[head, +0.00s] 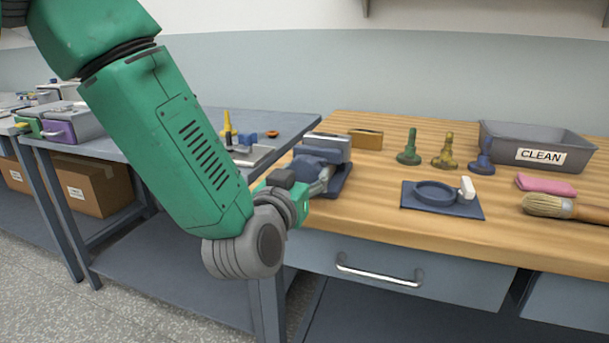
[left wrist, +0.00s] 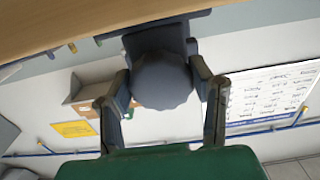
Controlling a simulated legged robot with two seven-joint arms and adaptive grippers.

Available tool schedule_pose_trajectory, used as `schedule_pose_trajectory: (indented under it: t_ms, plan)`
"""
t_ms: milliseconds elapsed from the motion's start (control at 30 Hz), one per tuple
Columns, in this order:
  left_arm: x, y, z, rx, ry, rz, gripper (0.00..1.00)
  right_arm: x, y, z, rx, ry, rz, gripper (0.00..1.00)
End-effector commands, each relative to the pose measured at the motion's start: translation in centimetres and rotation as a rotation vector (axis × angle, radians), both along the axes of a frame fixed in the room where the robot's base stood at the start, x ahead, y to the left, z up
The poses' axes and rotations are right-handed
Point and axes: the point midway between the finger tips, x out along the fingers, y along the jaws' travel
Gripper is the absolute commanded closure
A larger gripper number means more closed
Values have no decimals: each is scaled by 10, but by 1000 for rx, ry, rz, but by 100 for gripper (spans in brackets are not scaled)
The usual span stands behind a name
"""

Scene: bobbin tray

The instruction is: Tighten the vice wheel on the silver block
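The blue-grey vice (head: 341,182) stands at the near left corner of the wooden bench, with the silver block (head: 330,141) at its jaws. My left gripper (head: 318,184) is at the vice's near end and hides the wheel in the head view. In the left wrist view the round, scalloped vice wheel (left wrist: 162,82) lies between the fingers of my left gripper (left wrist: 160,72). The fingers stand apart on both sides of the wheel, and a small gap shows at the left side. Contact at the right fingertip is unclear. My right gripper is not in view.
A tan block (head: 366,139) stands behind the vice. Green, yellow and blue bobbin-like pieces, a blue pad (head: 442,206) with a ring, a CLEAN bin (head: 537,146), a pink cloth (head: 545,184) and a brush (head: 560,206) lie to the right. A drawer handle (head: 380,271) juts out below.

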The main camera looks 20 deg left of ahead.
Motion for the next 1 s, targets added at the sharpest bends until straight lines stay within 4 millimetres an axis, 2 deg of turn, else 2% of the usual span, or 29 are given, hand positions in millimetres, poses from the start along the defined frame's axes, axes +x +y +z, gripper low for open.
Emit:
schedule_pose_trajectory:
  t_ms: [367, 1000]
  plan:
    - [0, -1, 1, 80, -2, -3, 80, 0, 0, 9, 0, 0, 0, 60]
    - [0, 0, 1, 495, -17, -3, 80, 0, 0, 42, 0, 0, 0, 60]
